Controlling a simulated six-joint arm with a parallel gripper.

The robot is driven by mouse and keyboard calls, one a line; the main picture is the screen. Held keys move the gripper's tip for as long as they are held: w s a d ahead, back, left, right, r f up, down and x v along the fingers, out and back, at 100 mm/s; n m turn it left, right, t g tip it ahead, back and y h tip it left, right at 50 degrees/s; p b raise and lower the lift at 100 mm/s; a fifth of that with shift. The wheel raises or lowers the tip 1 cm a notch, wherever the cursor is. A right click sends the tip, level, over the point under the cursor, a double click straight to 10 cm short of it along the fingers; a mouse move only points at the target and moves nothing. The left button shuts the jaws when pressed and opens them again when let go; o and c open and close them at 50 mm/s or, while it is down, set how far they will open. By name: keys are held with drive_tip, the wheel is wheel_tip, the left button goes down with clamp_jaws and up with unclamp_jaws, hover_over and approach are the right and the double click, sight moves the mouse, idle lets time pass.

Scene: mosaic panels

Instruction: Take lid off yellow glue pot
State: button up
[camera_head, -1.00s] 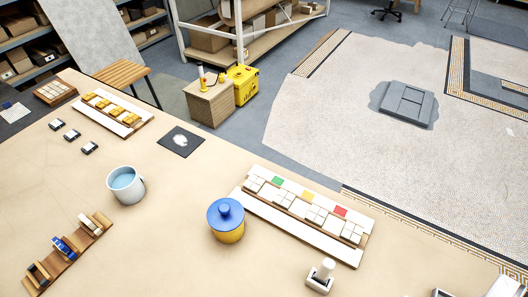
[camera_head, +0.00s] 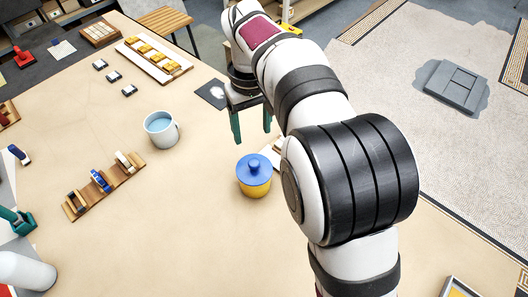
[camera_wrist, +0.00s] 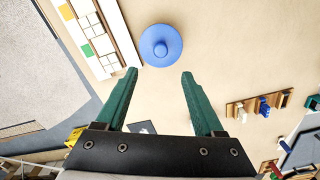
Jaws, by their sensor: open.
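The yellow glue pot (camera_head: 254,188) stands upright on the tan table. Its blue lid (camera_head: 254,168), with a round knob on top, sits on it. In the wrist view the lid (camera_wrist: 161,45) shows from above, beyond my fingertips, and hides the pot's body. My gripper (camera_head: 251,138) has green fingers, spread wide with nothing between them. It is above the table, behind the pot in the head view and apart from it. In the wrist view my open gripper (camera_wrist: 159,73) points towards the lid.
A cup of blue liquid (camera_head: 161,131) stands left of the pot. A wooden rack (camera_head: 104,187) with small tools lies front left. A tile tray (camera_wrist: 97,40) lies close beside the pot, mostly hidden by my arm in the head view. Table between cup and pot is clear.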

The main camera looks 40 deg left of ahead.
sight(254, 162)
wheel_tip(254, 162, down, 11)
drive_tip(key=shift+s+f, duration=0.1)
drive_tip(key=shift+f, duration=0.1)
drive_tip(key=shift+c, duration=0.3)
clamp_jaws()
